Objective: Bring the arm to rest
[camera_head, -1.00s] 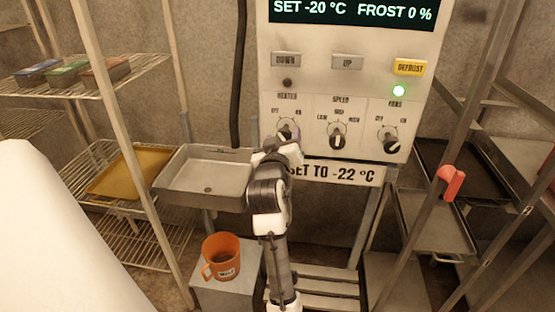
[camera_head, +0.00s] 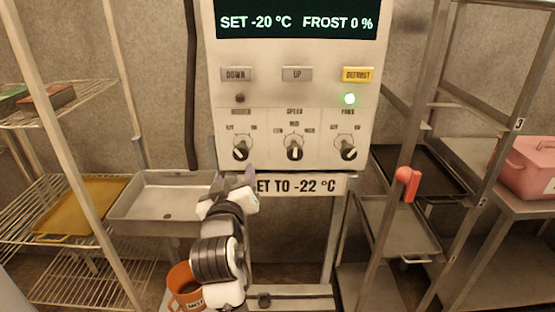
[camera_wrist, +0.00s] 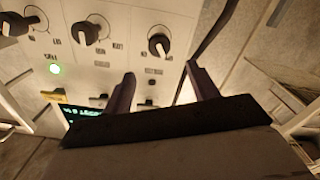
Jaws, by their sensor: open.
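My gripper (camera_head: 234,180) is in front of the lower left of the control panel (camera_head: 290,88), just below the heater knob (camera_head: 243,149). In the wrist view my gripper (camera_wrist: 160,82) shows its two dark fingers spread apart, with nothing between them. The panel's knobs show there upside down, beyond the fingers and apart from them. The display (camera_head: 297,20) reads SET -20 °C and FROST 0 %. A green light (camera_head: 349,99) glows under the yellow defrost button (camera_head: 358,74). A sign (camera_head: 300,185) below the panel ends in "ET TO -22 °C", its left end hidden by my gripper.
A grey basin (camera_head: 165,205) stands left of my arm. An orange mug (camera_head: 183,284) is below it, partly hidden by my arm. A wire rack with a yellow tray (camera_head: 80,206) is at left. Metal racks with a red handle (camera_head: 407,183) and a pink box (camera_head: 530,167) are at right.

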